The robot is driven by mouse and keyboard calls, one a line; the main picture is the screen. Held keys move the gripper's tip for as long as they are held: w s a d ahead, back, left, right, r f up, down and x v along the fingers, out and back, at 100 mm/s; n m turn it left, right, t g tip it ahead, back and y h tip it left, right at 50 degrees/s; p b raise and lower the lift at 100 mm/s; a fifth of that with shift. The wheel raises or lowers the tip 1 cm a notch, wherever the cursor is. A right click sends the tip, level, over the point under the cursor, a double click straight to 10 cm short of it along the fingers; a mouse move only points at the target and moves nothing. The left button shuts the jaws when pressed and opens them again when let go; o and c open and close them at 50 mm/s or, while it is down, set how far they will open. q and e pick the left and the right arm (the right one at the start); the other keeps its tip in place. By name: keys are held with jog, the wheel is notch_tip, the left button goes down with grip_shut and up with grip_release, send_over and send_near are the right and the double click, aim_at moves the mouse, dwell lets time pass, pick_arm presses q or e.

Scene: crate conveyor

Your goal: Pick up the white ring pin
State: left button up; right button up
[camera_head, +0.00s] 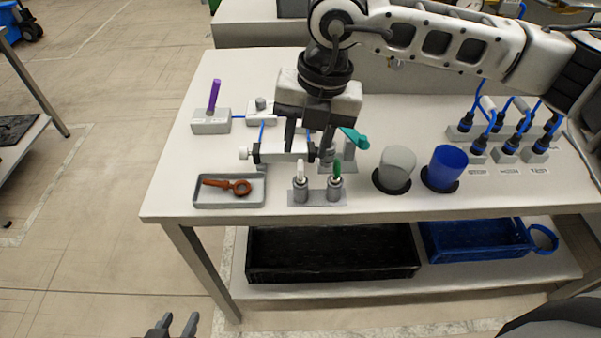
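A pin with a white top (300,171) stands upright in the left socket of a small grey two-socket holder (318,198) near the table's front edge. I cannot make out a ring on it. A green-topped pin (337,172) stands in the right socket. My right gripper (309,150) points down behind and above the holder, with its fingers apart; I see nothing held between them. It is apart from the white-topped pin. My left gripper (177,320) shows at the bottom edge, away from the table, with its fingers apart and empty.
A white clamp-like block (285,151) lies beneath my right gripper. A grey tray (230,204) with an orange ringed part (240,187) is left of the holder. Grey (396,166) and blue (445,167) cups stand right. A purple-handled tool (214,95) stands behind left.

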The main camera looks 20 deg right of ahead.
aim_at(302, 161)
jog(key=f, duration=0.1)
jog(key=f+p, duration=0.1)
jog(key=f, duration=0.1)
jog(key=a+f, duration=0.1)
jog(key=f, duration=0.1)
grip_shut()
